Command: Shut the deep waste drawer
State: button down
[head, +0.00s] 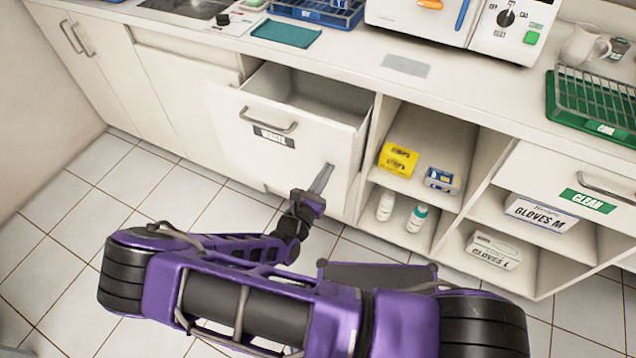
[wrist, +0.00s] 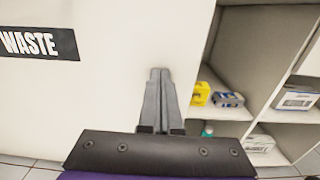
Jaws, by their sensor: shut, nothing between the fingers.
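The deep waste drawer (head: 290,135) stands pulled out from the counter in the head view, with its empty-looking inside showing from above. Its white front carries a grey bar handle (head: 268,121) and a dark WASTE label (head: 273,136). The label also shows at the left of the wrist view (wrist: 38,43). My gripper (head: 328,168) is shut and empty. Its fingertips are at the drawer front, right of and below the handle. In the wrist view the closed fingers (wrist: 158,75) point at the plain white front, near its right edge. I cannot tell whether they touch it.
Right of the drawer are open shelves with a yellow box (head: 398,160), a blue-white box (head: 442,181), bottles and glove boxes (head: 541,212). The counter above holds a machine and trays. Tiled floor (head: 75,215) is clear at left.

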jog(key=x, duration=1.6)
jog(key=shift+r+p, duration=0.2)
jog(key=shift+p, duration=0.1)
jog(key=shift+w+d+r, duration=0.1)
jog(key=shift+w, duration=0.15)
jog(key=shift+s, duration=0.1)
